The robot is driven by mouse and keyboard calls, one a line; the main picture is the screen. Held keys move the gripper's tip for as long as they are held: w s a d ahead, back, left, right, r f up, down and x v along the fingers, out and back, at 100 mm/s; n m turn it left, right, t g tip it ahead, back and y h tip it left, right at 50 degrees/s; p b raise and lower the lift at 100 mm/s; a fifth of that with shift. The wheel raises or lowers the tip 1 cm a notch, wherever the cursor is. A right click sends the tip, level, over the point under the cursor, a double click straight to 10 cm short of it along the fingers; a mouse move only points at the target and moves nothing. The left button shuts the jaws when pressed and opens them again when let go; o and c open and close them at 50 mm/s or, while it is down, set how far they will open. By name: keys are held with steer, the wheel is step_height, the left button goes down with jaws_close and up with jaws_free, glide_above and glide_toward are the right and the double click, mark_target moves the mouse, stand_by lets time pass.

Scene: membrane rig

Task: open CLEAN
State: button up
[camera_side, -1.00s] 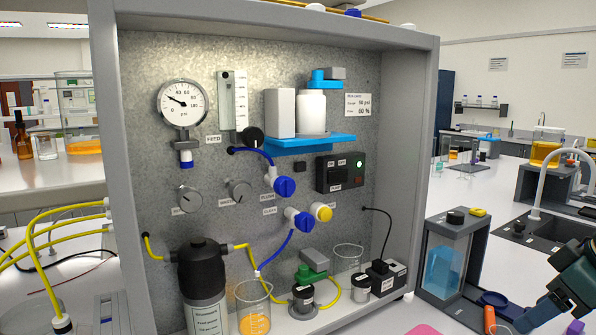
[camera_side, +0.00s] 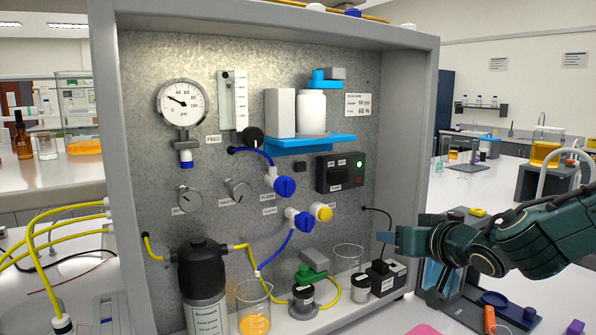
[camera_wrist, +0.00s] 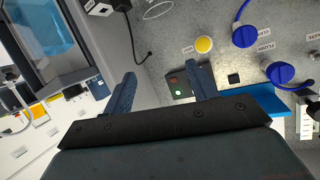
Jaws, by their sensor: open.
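Two blue valve handles, an upper one (camera_side: 285,187) and a lower one (camera_side: 304,221), are on the grey panel with small labels at their left. A yellow knob (camera_side: 322,212) is just right of the lower handle. In the wrist view, the lower blue handle (camera_wrist: 245,37), the upper one (camera_wrist: 280,74) and the yellow knob (camera_wrist: 204,45) are at the upper right. My gripper (camera_side: 388,239) is open and empty at the panel's right side, apart from the handles; it also shows in the wrist view (camera_wrist: 162,84).
A black switch box (camera_side: 340,172) and a blue shelf (camera_side: 310,143) with white containers are on the panel. A black adapter (camera_side: 385,277) with a cable, a beaker (camera_side: 253,306) and small jars stand below. The rig's right side wall (camera_side: 412,150) is close to my arm.

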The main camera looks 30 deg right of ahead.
mark_target(299, 218)
steer(key=w+a+n+t+y, duration=0.3)
steer(key=w+a+t, duration=0.1)
steer(key=a, duration=0.7)
steer(key=shift+w+t+y, duration=0.3)
steer(key=shift+w+y, duration=0.1)
steer(key=shift+w, duration=0.05)
steer(key=shift+w+a, duration=0.1)
steer(key=shift+w, duration=0.05)
steer(key=shift+w, duration=6.75)
steer(key=c, duration=1)
